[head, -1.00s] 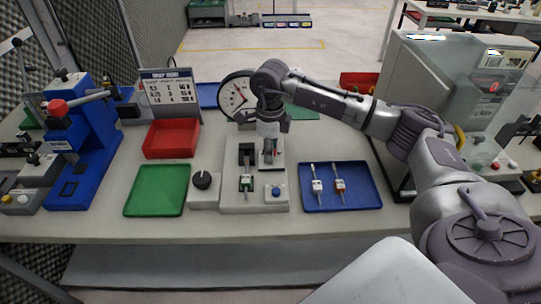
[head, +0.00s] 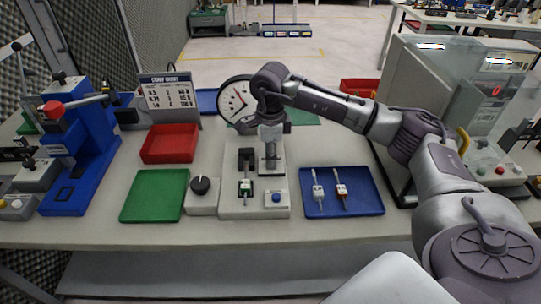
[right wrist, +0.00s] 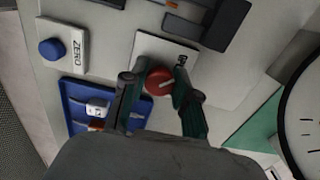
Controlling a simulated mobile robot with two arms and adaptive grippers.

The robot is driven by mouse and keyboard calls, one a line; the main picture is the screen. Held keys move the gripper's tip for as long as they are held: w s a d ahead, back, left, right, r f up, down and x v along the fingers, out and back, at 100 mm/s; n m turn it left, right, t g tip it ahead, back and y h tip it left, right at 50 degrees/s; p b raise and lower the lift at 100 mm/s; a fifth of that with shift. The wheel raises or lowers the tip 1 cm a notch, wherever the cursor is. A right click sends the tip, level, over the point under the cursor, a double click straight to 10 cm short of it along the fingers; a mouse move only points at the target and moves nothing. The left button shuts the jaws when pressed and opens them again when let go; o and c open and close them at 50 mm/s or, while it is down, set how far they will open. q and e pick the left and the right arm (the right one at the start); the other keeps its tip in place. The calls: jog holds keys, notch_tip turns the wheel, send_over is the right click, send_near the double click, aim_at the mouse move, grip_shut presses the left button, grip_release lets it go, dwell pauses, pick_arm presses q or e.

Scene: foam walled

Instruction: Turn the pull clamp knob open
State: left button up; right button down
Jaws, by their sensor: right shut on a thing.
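The red clamp knob (right wrist: 160,82) shows in the right wrist view with a pale pointer line on it, on a light plate (right wrist: 150,47) with partly hidden lettering. The two dark fingers of my right gripper (right wrist: 161,90) stand on either side of it, closed on it. In the head view my right gripper (head: 271,146) points down over the back right of the grey test fixture (head: 235,208), and the knob is hidden there. My left gripper is not in view.
The fixture carries a blue ZERO button (head: 276,197). A black dial (head: 201,185) stands left of it. A blue tray (head: 360,204) with two small parts lies right, a green tray (head: 153,196) and red bin (head: 170,144) left. A round gauge (head: 236,98) stands behind.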

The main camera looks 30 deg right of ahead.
jog(key=shift+r, duration=0.1)
jog(key=c, duration=0.9)
grip_release()
jog(key=shift+o, duration=0.2)
notch_tip(320, 180, up, 12)
